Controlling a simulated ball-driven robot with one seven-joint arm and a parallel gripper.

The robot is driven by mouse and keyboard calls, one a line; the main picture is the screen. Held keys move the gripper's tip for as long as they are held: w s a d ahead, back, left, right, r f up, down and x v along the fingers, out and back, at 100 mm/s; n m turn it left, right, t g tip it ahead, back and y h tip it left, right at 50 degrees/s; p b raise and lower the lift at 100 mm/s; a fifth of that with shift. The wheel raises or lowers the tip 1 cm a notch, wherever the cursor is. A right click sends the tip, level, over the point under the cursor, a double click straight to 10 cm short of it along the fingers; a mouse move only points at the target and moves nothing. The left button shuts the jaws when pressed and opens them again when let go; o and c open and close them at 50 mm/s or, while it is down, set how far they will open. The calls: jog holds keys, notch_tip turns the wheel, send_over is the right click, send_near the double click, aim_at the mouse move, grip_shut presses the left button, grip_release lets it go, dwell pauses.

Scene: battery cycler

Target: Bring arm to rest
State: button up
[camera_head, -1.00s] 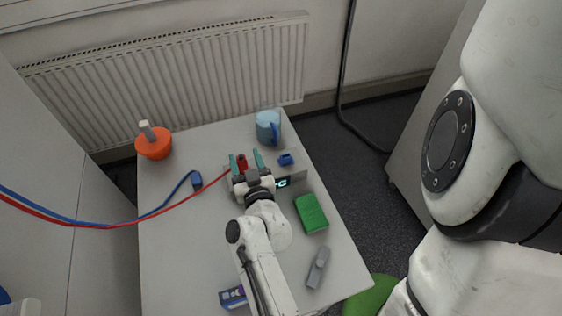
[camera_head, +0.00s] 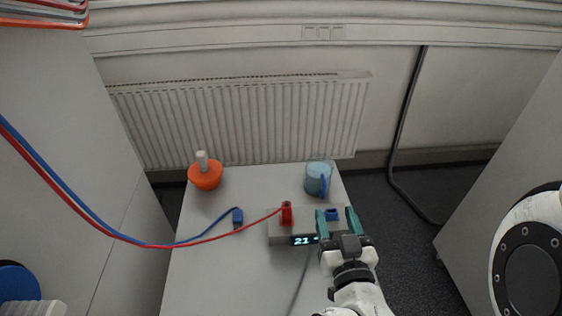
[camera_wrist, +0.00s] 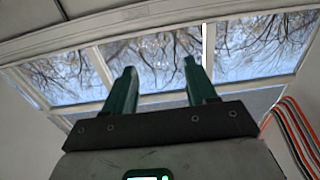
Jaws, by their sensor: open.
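My gripper (camera_head: 335,212) is open and empty, at the right end of the grey cycler box (camera_head: 279,237) in the head view. Its teal fingers also show in the wrist view (camera_wrist: 159,66), spread apart against a window with nothing between them. A red plug (camera_head: 286,214) with a red cable stands upright on the left part of the box. A blue socket (camera_head: 332,214) on the box shows between my fingers in the picture; the height gap is unclear. A blue plug (camera_head: 238,217) with a blue cable lies on the table, left of the box.
The white table (camera_head: 215,275) is clear at front left. An orange pot (camera_head: 205,176) with a white handle and a blue mug (camera_head: 317,178) stand at its back. The red and blue cables hang in from the left. A radiator (camera_head: 240,120) is behind.

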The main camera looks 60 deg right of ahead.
jog(key=w+a+f+n+y, duration=0.1)
jog(key=a+f+n+y, duration=0.2)
jog(key=f+y, duration=0.1)
jog(key=w+a+f+n+g+y, duration=0.1)
jog(key=w+a+f+n+y, duration=0.1)
jog(key=f+y, duration=0.3)
jog(key=w+a+f+n+g+y, duration=0.1)
jog(key=a+f+n+y, duration=0.3)
jog(key=f, duration=0.3)
jog(key=shift+w+a+y, duration=0.35)
jog(key=shift+a+y, duration=0.15)
jog(key=shift+a, duration=0.1)
jog(key=g, duration=0.1)
jog(key=s+a+f+g, duration=0.1)
jog(key=g, duration=0.1)
jog(key=s+f+n+g+y, duration=0.1)
jog(key=shift+s+a+f+g, duration=0.2)
jog(key=shift+s+a+g, duration=0.05)
jog(key=shift+g, duration=0.05)
jog(key=shift+s+a+n+g, duration=0.2)
jog(key=shift+s+n+g, duration=0.1)
jog(key=shift+s+g, duration=0.75)
